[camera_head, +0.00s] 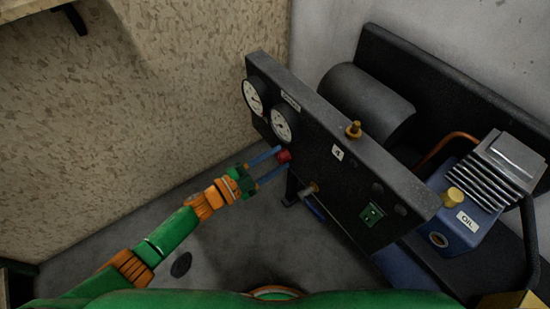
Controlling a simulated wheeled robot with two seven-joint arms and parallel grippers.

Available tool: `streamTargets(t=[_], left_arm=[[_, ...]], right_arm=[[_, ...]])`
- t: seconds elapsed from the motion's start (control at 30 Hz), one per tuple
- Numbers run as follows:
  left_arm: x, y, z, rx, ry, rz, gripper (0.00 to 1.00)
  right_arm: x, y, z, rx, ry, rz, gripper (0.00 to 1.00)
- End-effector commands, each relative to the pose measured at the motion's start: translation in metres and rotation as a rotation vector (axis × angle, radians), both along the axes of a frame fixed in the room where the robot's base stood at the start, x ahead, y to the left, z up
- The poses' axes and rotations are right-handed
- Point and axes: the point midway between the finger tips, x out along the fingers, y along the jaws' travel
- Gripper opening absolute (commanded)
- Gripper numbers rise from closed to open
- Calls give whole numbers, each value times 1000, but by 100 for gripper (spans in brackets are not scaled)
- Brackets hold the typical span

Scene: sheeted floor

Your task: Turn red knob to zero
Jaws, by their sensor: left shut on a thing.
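The red knob (284,156) sits on the front of a dark panel (325,165), below the two round gauges. My left gripper (279,160) reaches in from the left, and its two blue fingers are shut on the red knob, one finger above and one below it. The knob's markings are too small to read. One gauge (253,96) is at the panel's left end, and a second gauge (281,124) is just right of it. My right gripper is not in view.
A compressor with a grey tank (366,103) and a blue oil housing (462,209) stands behind the panel. A green switch (372,213) is at lower right. A speckled wall (190,80) is on the left; grey floor lies below.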

Motion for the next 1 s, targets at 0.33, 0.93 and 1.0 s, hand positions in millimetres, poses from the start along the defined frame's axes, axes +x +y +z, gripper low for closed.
streamTargets(t=[0.33,0.93,1.0], left_arm=[[0,0,-1,-69,98,-1,0],[0,0,-1,-82,116,0,62],[0,0,-1,-82,115,0,76]], right_arm=[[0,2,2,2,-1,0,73],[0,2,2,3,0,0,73],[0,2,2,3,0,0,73]])
